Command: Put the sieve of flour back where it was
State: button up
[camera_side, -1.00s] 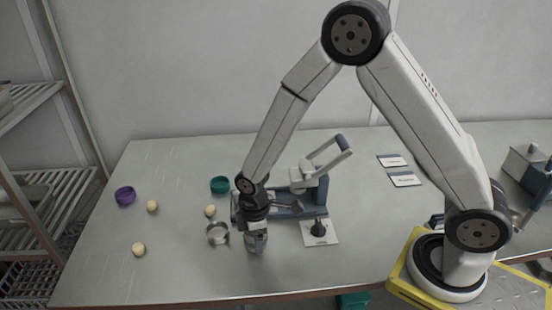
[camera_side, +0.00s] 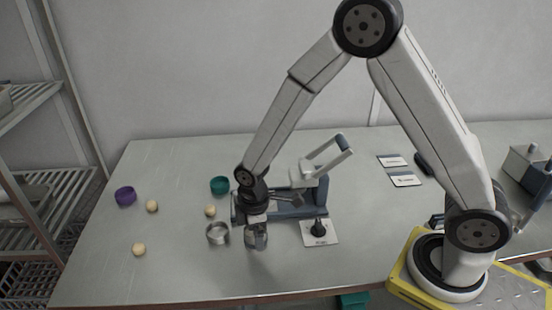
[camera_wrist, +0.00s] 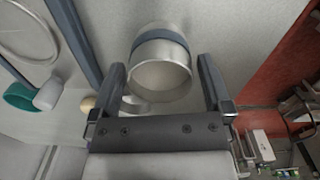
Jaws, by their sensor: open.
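A metal cylinder with a blue-grey band, which looks like the sieve (camera_wrist: 160,72), is between my fingers in the wrist view. In the side view this sieve (camera_side: 257,241) stands upright on the table under my wrist. I cannot make out flour in it. My gripper (camera_wrist: 160,64) is open, with a finger on each side of the sieve and a gap at both. In the side view my gripper (camera_side: 256,226) is low over the table and partly hides the sieve. A second, empty-looking metal ring (camera_side: 218,233) sits just left of it.
A blue-based stand with a lever (camera_side: 300,205) is close behind and right. A white card with a dark knob (camera_side: 319,232) lies to the right. Teal (camera_side: 220,185) and purple (camera_side: 125,196) bowls and several pale balls (camera_side: 139,249) are left. The front table area is clear.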

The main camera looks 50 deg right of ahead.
notch_tip(320, 180, up, 10)
jog(key=shift+r, duration=0.1)
dwell(0.4)
dwell(0.5)
jog(key=shift+s+d+m, duration=0.3)
jog(key=shift+d+m, duration=0.05)
jog(key=shift+m, duration=0.05)
jog(key=s+d+m+t, duration=0.2)
jog(key=s+d+m, duration=0.5)
jog(key=s+m, duration=0.2)
jog(key=shift+d+m+t, duration=0.25)
jog(key=shift+m+t, duration=0.05)
jog(key=shift+m, duration=0.2)
